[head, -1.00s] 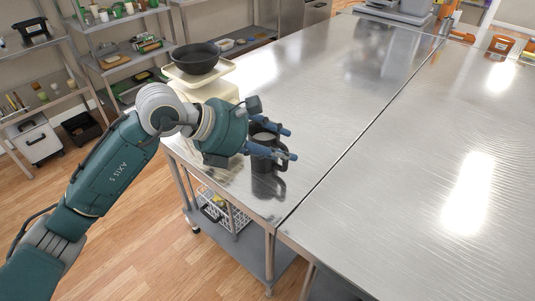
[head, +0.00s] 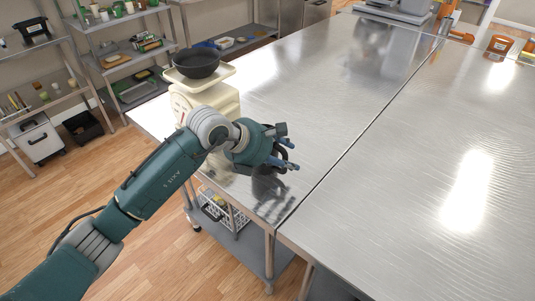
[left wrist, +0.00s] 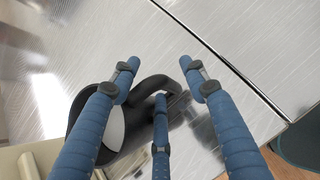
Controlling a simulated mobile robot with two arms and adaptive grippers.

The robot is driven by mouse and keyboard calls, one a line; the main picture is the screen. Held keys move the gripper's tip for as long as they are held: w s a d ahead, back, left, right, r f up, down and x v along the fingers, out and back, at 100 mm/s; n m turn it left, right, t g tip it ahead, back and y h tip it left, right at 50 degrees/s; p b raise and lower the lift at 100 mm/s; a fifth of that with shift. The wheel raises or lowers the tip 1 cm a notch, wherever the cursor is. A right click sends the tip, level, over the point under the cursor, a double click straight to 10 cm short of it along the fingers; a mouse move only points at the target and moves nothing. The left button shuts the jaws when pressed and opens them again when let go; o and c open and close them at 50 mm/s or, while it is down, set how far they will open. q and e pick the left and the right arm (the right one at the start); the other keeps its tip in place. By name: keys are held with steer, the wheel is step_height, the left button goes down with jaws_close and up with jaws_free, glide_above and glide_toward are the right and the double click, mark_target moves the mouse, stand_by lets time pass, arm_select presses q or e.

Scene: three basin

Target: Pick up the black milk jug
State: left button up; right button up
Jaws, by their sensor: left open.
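The black milk jug (head: 263,170) stands near the front left corner of the metal table, mostly hidden behind my left gripper in the head view. In the left wrist view the jug (left wrist: 143,91) shows its dark body at left and its curved handle reaching between the blue fingers. My left gripper (head: 290,154) is open over the handle side of the jug. Its fingertips (left wrist: 160,70) are spread around the handle, and I cannot tell whether any finger touches it. My right gripper is out of view.
A cream kitchen scale (head: 215,102) with a black bowl (head: 196,63) stands left of my gripper, close to the arm. A seam runs between the two tables. Shelves (head: 100,50) stand at the far left.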

arm_select(q)
steer(key=shift+w+d+f, duration=0.1)
jaws_close()
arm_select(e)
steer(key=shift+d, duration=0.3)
arm_select(q)
steer(key=shift+r+b, duration=0.35)
steer(key=shift+r, duration=0.9)
step_height(320, 180, up, 18)
steer(key=b, duration=0.3)
steer(key=shift+f, duration=0.25)
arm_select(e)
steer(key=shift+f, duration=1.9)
